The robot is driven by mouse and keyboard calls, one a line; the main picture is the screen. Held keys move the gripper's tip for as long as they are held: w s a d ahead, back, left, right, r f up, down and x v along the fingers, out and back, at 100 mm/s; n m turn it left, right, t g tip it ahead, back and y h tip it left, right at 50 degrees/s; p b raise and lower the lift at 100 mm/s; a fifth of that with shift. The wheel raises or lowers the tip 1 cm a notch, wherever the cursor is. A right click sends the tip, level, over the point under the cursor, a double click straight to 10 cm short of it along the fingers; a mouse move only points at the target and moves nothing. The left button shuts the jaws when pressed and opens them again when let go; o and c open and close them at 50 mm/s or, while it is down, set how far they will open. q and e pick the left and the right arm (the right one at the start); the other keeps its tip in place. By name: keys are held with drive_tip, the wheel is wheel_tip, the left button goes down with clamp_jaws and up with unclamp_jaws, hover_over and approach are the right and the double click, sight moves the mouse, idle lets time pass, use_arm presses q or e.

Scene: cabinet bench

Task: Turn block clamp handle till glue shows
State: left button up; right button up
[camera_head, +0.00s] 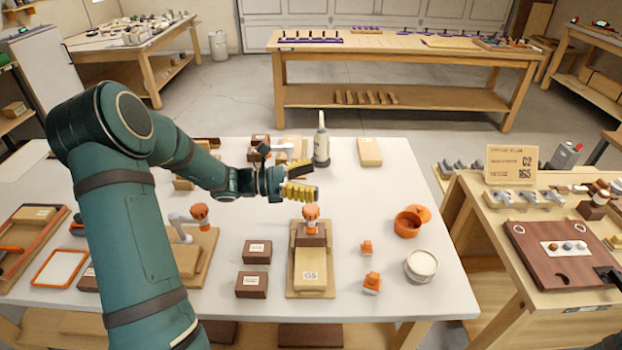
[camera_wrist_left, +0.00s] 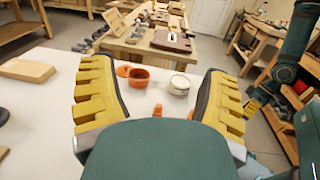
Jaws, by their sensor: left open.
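A block clamp with an orange handle (camera_head: 311,212) stands at the far end of a wooden board (camera_head: 291,286), centre front of the white table. A pale block (camera_head: 311,268) with a printed label lies on this board, against a brown block (camera_head: 312,236). A second clamp with an orange knob (camera_head: 199,211) stands on the board to its left, partly behind my arm. My left gripper (camera_head: 304,181) is open and empty, above and just beyond the handle. My right gripper (camera_wrist_left: 252,107) shows small at the right of the left wrist view; its jaws are unclear. I see no glue at the joint.
An orange pot (camera_head: 407,224), a white round tub (camera_head: 421,265) and two small orange pieces (camera_head: 371,283) stand right of the clamp. Brown blocks (camera_head: 252,284) lie left. A bottle (camera_head: 321,142) stands behind my gripper. A side bench (camera_head: 480,262) adjoins the right.

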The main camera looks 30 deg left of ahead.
sight(318, 206)
use_arm(q)
drive_tip(key=shift+s+f, duration=0.25)
drive_tip(key=shift+f, duration=0.05)
drive_tip(key=s+a+f+n+t+y+b, duration=0.2)
drive_tip(key=s+a+f+n+t+y, duration=0.2)
drive_tip(key=s+f+n+t+y, duration=0.4)
drive_tip(key=w+d, duration=0.1)
drive_tip(key=w, duration=0.2)
drive_tip(key=w+d+m+g, duration=0.1)
drive_tip(key=w+d, duration=0.1)
drive_tip(key=w, duration=0.2)
drive_tip(key=w+d+f+m+g+b, duration=0.1)
drive_tip(key=w, duration=0.2)
drive_tip(key=shift+w+d+f+h, duration=0.1)
drive_tip(key=shift+w+d+h, duration=0.1)
drive_tip(key=shift+d+h, duration=0.15)
clamp_jaws()
